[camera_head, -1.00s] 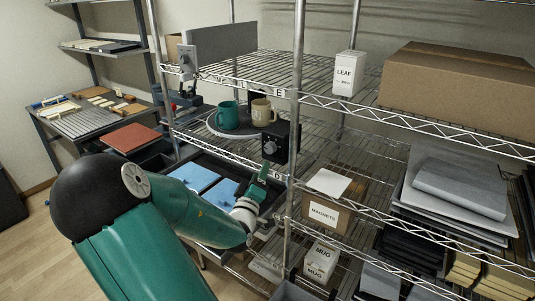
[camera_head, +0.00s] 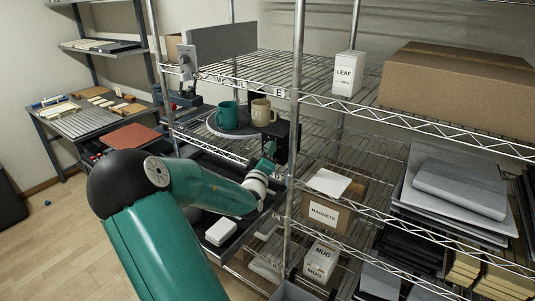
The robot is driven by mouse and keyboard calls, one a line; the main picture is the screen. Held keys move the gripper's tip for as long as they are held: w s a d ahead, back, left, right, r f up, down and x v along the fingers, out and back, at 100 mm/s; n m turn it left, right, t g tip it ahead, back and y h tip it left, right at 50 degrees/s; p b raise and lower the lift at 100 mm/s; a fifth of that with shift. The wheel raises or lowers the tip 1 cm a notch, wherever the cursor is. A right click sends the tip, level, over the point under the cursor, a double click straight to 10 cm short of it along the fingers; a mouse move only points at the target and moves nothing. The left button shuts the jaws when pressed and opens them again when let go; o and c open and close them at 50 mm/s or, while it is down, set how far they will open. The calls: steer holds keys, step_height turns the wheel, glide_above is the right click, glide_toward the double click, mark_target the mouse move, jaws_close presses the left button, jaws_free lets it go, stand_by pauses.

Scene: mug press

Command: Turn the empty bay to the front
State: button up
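A round grey turntable (camera_head: 214,127) sits on the middle level of the wire rack, below the top shelf. A teal mug (camera_head: 228,115) and a beige mug (camera_head: 262,112) stand on it. Its back part is hidden, and I cannot make out an empty bay. A black box (camera_head: 283,137) stands at its front right. My gripper (camera_head: 268,152) is in front of the box's left side, over where its round knob was visible. The knob is now hidden. I cannot tell whether the gripper touches it, or how far its fingers are apart.
Rack posts (camera_head: 296,105) stand close right of my gripper. A white block (camera_head: 220,232) lies in the dark tray below my arm. A MAGNETS box (camera_head: 324,215) and MUG boxes (camera_head: 319,262) stand lower right. A LEAF box (camera_head: 346,72) is on the top shelf.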

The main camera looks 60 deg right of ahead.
steer(key=c, duration=0.5)
